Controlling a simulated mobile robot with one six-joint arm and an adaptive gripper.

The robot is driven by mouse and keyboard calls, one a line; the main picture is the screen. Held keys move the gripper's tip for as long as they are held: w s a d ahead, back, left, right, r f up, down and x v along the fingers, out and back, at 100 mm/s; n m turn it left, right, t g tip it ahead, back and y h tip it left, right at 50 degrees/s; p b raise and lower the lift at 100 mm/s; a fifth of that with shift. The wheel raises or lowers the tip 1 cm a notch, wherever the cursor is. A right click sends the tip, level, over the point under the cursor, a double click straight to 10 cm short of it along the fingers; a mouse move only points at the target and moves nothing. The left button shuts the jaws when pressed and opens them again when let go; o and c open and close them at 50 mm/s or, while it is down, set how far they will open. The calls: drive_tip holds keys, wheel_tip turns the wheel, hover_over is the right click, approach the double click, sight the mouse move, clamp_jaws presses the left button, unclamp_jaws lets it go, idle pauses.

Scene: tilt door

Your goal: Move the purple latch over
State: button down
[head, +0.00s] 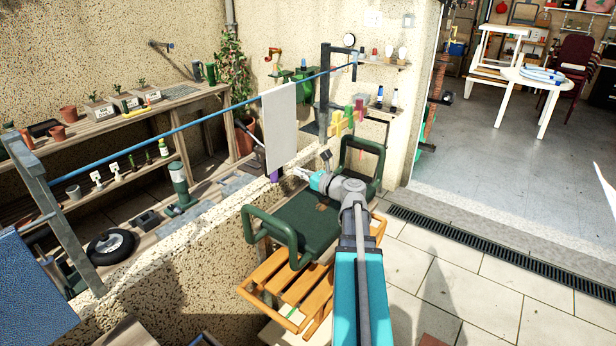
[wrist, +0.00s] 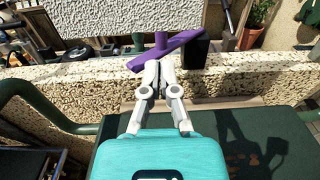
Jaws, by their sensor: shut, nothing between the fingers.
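The purple latch (wrist: 185,46) is a slanted bar, low on the left and high on the right, with a short stub rising near its middle. It sits above the speckled wall top in the wrist view. In the head view only a small purple piece (head: 274,175) shows, under a pale grey panel (head: 280,128). My gripper (wrist: 158,66) is shut and empty, its fingertips at the lower edge of the latch. I cannot tell whether they touch it. In the head view my gripper (head: 298,172) points left toward the panel's bottom edge.
A black block (wrist: 195,50) stands by the latch's right side. A green-framed seat (head: 310,215) with armrests lies under my arm. The speckled low wall (head: 190,262) runs beyond it. A blue rod (head: 200,117) crosses above the wall. Paving on the right is mostly clear.

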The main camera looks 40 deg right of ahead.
sight(276, 175)
drive_tip(key=x, duration=0.8)
drive_tip(key=shift+w, duration=0.1)
drive_tip(key=shift+w+a, duration=0.3)
drive_tip(key=shift+a, duration=0.4)
drive_tip(key=shift+s, duration=0.1)
drive_tip(key=a+v, duration=0.1)
drive_tip(key=v, duration=1.2)
drive_tip(key=shift+s+a, duration=0.2)
drive_tip(key=shift+s, duration=0.35)
